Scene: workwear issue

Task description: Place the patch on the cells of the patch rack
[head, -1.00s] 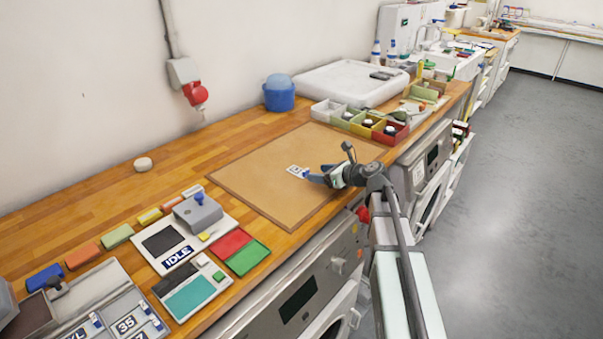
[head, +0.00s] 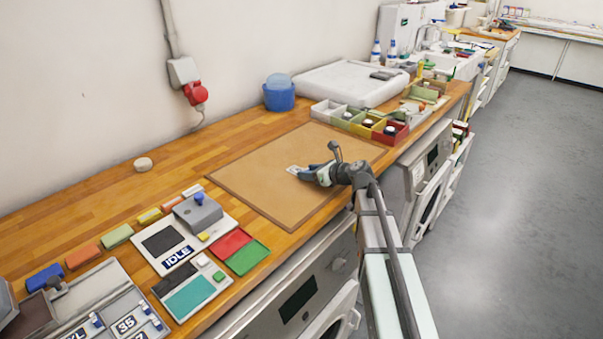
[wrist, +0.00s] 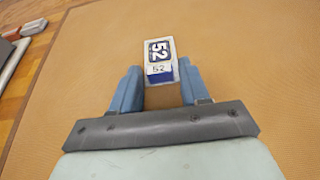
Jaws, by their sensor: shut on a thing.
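The patch is a small white and blue block marked 52 (wrist: 160,60). In the wrist view it sits at the tips of my gripper's blue fingers (wrist: 159,72). In the head view my gripper (head: 312,175) is shut on the patch (head: 293,169), low over the tan mat. Whether the patch touches the mat I cannot tell. A grey rack (head: 112,307) at the lower left, cut off by the frame, looks like the patch rack. It holds patches marked XL and 35, and others only partly visible.
The tan mat (head: 250,180) is otherwise bare. Between it and the rack stand a grey stamp device with an IDLE sign (head: 178,257), red and green trays (head: 246,257) and a teal pad (head: 190,296). Coloured bins (head: 362,124) stand beyond the mat.

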